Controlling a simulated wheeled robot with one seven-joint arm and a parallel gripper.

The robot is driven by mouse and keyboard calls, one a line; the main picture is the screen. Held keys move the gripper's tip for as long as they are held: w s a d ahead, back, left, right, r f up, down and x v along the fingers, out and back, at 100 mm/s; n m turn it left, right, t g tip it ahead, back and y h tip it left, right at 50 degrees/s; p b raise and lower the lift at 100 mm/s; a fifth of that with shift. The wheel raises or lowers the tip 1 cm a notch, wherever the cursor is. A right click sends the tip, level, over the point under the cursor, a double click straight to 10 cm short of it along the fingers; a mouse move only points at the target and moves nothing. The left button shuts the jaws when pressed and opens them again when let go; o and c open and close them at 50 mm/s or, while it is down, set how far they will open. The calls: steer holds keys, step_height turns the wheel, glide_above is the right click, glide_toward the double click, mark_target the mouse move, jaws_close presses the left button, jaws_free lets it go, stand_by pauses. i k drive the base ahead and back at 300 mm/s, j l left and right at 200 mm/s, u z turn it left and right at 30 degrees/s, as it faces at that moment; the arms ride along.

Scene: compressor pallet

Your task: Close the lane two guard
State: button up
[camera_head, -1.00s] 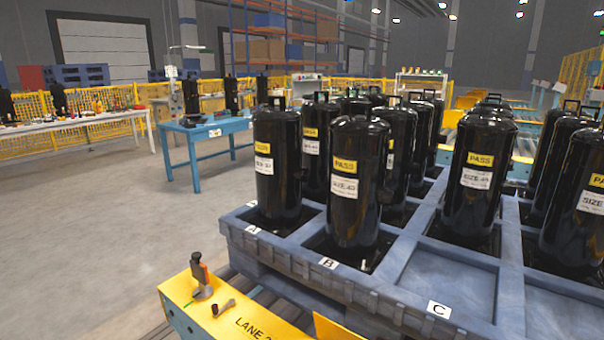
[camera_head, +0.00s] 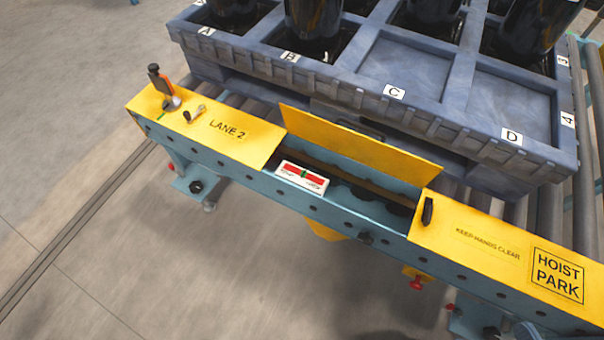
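The lane two guard (camera_head: 360,147) is a yellow hinged flap, standing raised along its back edge in the head view. A black latch or handle (camera_head: 428,211) sits at that cover's left end.
A blue-grey pallet (camera_head: 400,95) with black compressors stands on the rollers close behind the flap. An orange-handled lever (camera_head: 161,85) and a small knob (camera_head: 195,113) stand on the left cover. A HOIST PARK mark (camera_head: 558,275) is at right.

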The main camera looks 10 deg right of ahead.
mark_target(405, 166)
steer(key=j+z, duration=0.1)
steer(key=z, duration=0.25)
steer(key=i+j+z, duration=0.15)
steer(key=z, duration=0.2)
steer(key=j+z, duration=0.15)
steer(key=z, duration=0.2)
steer(key=i+j+z, duration=0.1)
steer(key=j+z, duration=0.25)
steer(key=j, duration=0.8)
steer(key=j+z, duration=0.3)
steer(key=j, duration=0.85)
steer(key=i+j, duration=0.2)
steer(key=j, duration=0.15)
steer(key=i+j, duration=0.15)
steer(key=j, duration=0.25)
